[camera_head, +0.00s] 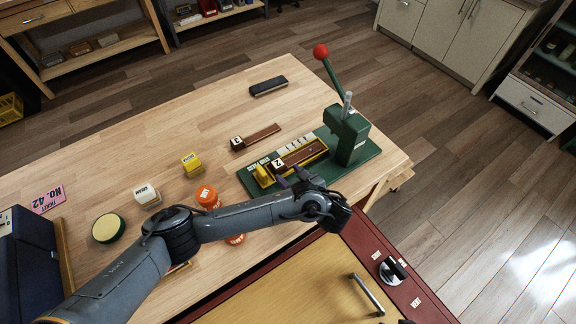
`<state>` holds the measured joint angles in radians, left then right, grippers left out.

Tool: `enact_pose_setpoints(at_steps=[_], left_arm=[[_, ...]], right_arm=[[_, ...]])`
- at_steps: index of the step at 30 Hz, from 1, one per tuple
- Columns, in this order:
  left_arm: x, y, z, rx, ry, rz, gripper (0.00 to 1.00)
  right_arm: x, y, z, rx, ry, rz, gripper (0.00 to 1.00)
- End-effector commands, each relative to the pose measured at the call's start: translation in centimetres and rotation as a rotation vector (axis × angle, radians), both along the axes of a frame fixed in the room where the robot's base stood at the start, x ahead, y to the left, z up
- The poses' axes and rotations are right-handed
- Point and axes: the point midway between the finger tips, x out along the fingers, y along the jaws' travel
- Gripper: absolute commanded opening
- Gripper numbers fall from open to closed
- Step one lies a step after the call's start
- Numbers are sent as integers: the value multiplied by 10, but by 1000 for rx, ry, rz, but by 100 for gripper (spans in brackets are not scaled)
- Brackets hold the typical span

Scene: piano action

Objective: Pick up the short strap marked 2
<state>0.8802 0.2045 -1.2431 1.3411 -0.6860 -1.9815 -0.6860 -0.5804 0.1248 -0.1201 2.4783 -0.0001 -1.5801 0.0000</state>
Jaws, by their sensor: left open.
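The short brown strap marked 2 (300,157) lies in a yellow trough (323,146) on a green press base (369,152). Its white label with the 2 (278,163) is at its left end. My left gripper (289,179) is open at the near side of the trough, close to the strap's labelled end. I see nothing between its fingers, and I cannot tell whether they touch the trough. Another brown strap (262,136) with a white label lies on the bench behind the press. My right gripper is not in view.
The green press has an upright block (347,135) and a red-knobbed lever (321,51) at its right. A black block (268,86) lies behind. A yellow cube (191,162), a white block (147,195) and an orange jar (207,195) stand left. The back-left bench is clear.

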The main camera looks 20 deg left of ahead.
Motion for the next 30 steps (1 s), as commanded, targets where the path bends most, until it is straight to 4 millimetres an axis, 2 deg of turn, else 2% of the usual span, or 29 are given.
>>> enact_pose_setpoints(at_steps=[3,10,18,30], left_arm=[[10,12,-5,2,-2,3,55],[19,23,-9,1,-2,3,55],[40,47,-19,0,-1,3,55],[45,53,-22,-2,-1,2,54]], right_arm=[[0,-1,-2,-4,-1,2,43],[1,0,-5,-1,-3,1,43],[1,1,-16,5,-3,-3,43],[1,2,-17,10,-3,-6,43]])
